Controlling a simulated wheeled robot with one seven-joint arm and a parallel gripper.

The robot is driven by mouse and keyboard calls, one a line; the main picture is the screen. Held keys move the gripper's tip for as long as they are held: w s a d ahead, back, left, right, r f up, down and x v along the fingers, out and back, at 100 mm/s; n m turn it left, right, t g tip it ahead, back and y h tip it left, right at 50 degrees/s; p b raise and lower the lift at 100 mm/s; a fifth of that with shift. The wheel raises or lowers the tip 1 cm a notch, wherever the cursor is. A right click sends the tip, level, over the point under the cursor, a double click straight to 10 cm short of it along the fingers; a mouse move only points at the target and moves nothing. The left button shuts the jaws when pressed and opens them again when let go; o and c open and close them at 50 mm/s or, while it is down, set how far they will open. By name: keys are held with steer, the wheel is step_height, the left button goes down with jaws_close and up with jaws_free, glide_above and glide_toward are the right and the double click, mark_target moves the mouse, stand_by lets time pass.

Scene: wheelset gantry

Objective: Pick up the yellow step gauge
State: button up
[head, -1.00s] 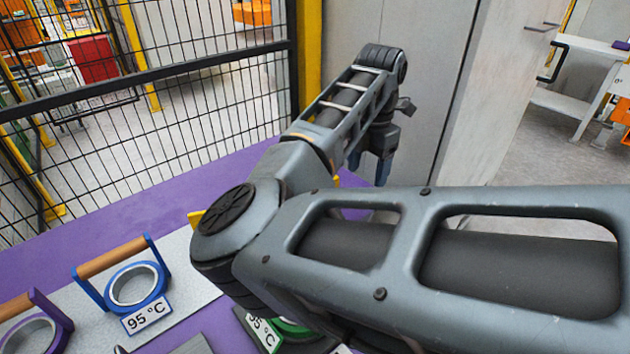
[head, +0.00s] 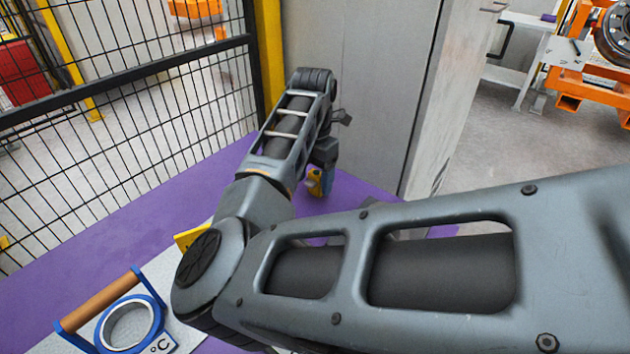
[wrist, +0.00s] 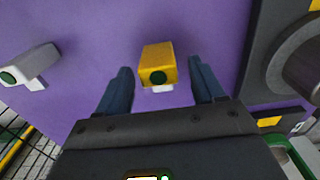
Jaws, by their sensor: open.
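The yellow step gauge (wrist: 157,62) is a small yellow block with a dark green round mark on its near end. In the wrist view it lies over the purple table top, between the two blue fingers of my open gripper (wrist: 160,68), with a gap on each side. A small white part shows under its near end. In the head view a bit of yellow (head: 315,177), seemingly the gauge, shows beside the blue fingertips (head: 327,184). My arm hides much of the table there.
A grey-white block with a green mark (wrist: 32,66) lies left of the gauge. A dark fixture with a round metal part (wrist: 300,58) stands at right.

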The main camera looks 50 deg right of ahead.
steer(key=shift+f, duration=1.1)
steer(key=c, duration=1.1)
steer(key=shift+r, duration=0.1)
